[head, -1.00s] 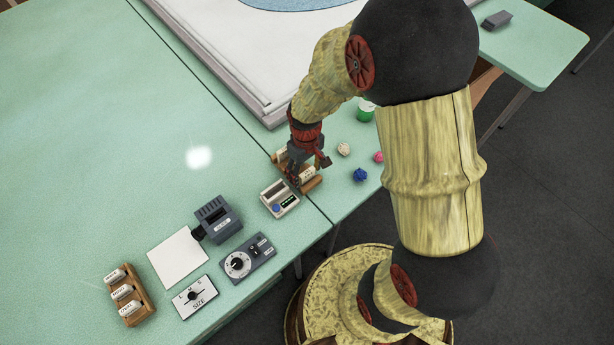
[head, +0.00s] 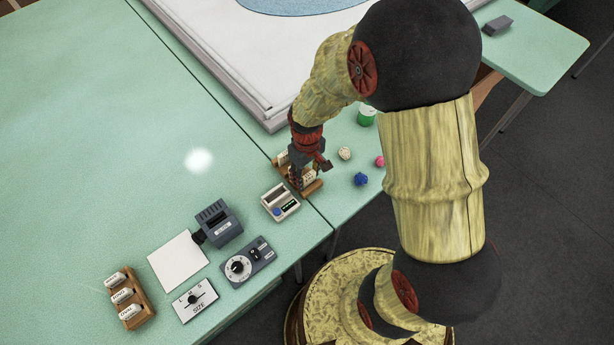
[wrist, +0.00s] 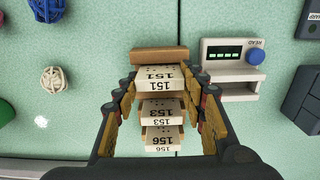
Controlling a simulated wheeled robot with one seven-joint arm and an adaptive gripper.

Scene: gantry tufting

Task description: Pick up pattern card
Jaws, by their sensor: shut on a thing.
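A wooden rack (wrist: 160,55) holds white pattern cards in a row, also seen in the head view (head: 313,188). In the wrist view the cards read 151 (wrist: 162,77), 153 (wrist: 161,112) and 156 (wrist: 162,140). My gripper (wrist: 163,80) has its fingers on both sides of card 151 and is shut on it. Cards 153 and 156 stand behind it, between the finger bases in the picture. I cannot tell whether card 151 is clear of its slot. In the head view my gripper (head: 300,178) points down at the rack and partly hides it.
A reader (wrist: 225,52) with a blue button stands close right of the rack. Yarn balls, blue (head: 361,179), cream (head: 344,153) and pink (head: 380,161), lie on the other side. A second card rack (head: 128,299), dial box (head: 247,262) and size switch (head: 195,300) stand further off.

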